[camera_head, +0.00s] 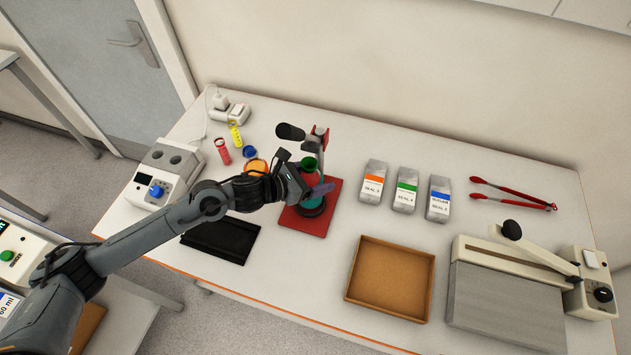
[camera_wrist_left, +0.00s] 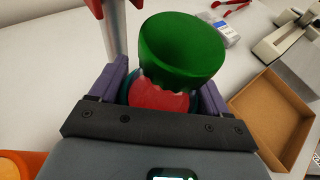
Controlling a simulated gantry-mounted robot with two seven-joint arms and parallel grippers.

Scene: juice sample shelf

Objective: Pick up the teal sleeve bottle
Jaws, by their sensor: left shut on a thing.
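The teal sleeve bottle (camera_head: 313,203) is at the red-based press, over its red base (camera_head: 322,222). Its wide green top (camera_wrist_left: 182,50) fills the upper middle of the left wrist view, with red below the green and a little teal at the sides. My left gripper (camera_head: 317,190) is shut on the bottle, its purple fingers on either side in the left wrist view (camera_wrist_left: 165,90). The arm and gripper hide part of the bottle. I cannot tell whether its bottom touches the base. My right gripper is not in view.
The press's lever (camera_head: 290,132) and post stand close behind the bottle. An orange-topped container (camera_head: 257,167) is left of it, a black tray (camera_head: 221,240) front left. An empty brown tray (camera_head: 391,278) is front right. Labelled pouches (camera_head: 407,190) stand right; bare table lies between.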

